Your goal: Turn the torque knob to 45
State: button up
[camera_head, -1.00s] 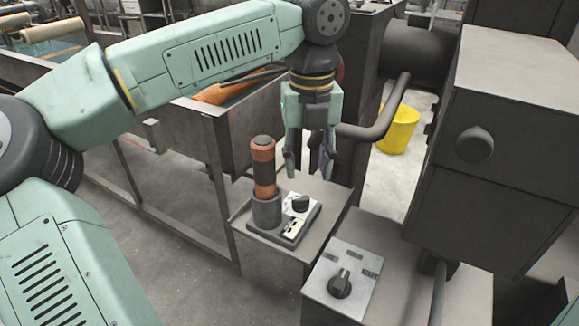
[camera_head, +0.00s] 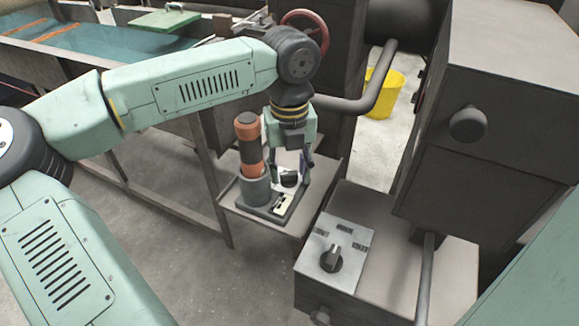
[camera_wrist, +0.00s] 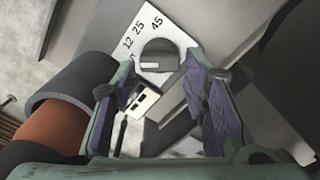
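The torque knob (camera_head: 289,179) is a dark round knob with a raised bar, on the white dial plate of a small tool station (camera_head: 283,205). In the wrist view the knob (camera_wrist: 160,57) shows between and just beyond my fingertips, with 12, 25 and 45 printed around its upper left. A pale mark is at the bar's left end; 45 is above the knob. My gripper (camera_head: 290,167) points down over the knob. In the wrist view its fingers (camera_wrist: 159,75) are spread wide, with a gap on both sides of the knob, and hold nothing.
An orange and dark grey tool (camera_head: 249,145) stands upright in a grey cup (camera_head: 256,190) left of the knob. A box with a larger knob (camera_head: 331,258) stands at front right. A grey pipe (camera_head: 360,100) and dark machine housing (camera_head: 490,90) are to the right.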

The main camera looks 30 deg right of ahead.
jog(key=shift+f, duration=0.25)
jog(key=c, duration=0.9)
jog(key=shift+o, duration=0.2)
jog(key=shift+f+m+b, duration=0.1)
jog(key=shift+m+b, duration=0.4)
jog(key=shift+b, duration=0.05)
jog(key=shift+m, duration=0.3)
